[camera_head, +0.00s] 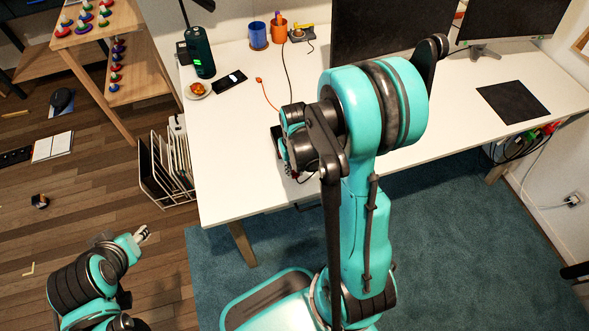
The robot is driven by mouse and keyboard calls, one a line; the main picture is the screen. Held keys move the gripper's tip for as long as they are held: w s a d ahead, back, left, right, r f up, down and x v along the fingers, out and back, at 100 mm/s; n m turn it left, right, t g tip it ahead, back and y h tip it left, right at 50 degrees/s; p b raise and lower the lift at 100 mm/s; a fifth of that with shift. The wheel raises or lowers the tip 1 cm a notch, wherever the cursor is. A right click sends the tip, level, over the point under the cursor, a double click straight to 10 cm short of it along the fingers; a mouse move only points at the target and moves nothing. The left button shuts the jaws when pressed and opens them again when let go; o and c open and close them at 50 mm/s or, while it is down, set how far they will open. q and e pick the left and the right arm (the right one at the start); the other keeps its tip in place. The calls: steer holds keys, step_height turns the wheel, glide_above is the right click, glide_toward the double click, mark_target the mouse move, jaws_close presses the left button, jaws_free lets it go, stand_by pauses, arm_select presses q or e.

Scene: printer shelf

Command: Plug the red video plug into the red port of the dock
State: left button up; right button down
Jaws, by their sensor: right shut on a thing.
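My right gripper (283,152) is over the front part of the white desk, largely hidden by its own arm. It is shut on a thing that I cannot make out. A bit of red cord shows just below it, near the desk's front edge. A small orange-red plug-like end (259,80) lies on the desk beyond the gripper, and a thin red cord runs from it toward the gripper. I cannot tell which of these is the video plug. The dock and its red port cannot be made out. My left gripper (142,234) is low over the wooden floor, away from the desk; its fingers are too small to judge.
A black mat (513,102) lies right. A white rack (168,170) stands left of the desk.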

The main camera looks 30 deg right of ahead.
steer(key=shift+w+d, duration=0.25)
steer(key=shift+w, duration=0.65)
steer(key=shift+w+d, duration=0.2)
steer(key=shift+w, duration=0.7)
steer(key=shift+w+d, duration=0.25)
steer(key=shift+w, duration=0.65)
steer(key=shift+w+d+b, duration=0.15)
steer(key=shift+w+b, duration=0.35)
steer(key=shift+w, duration=0.1)
steer(key=c, duration=1.3)
jaws_free()
steer(key=shift+r, duration=0.1)
step_height(320, 180, up, 12)
steer(key=shift+f, duration=0.1)
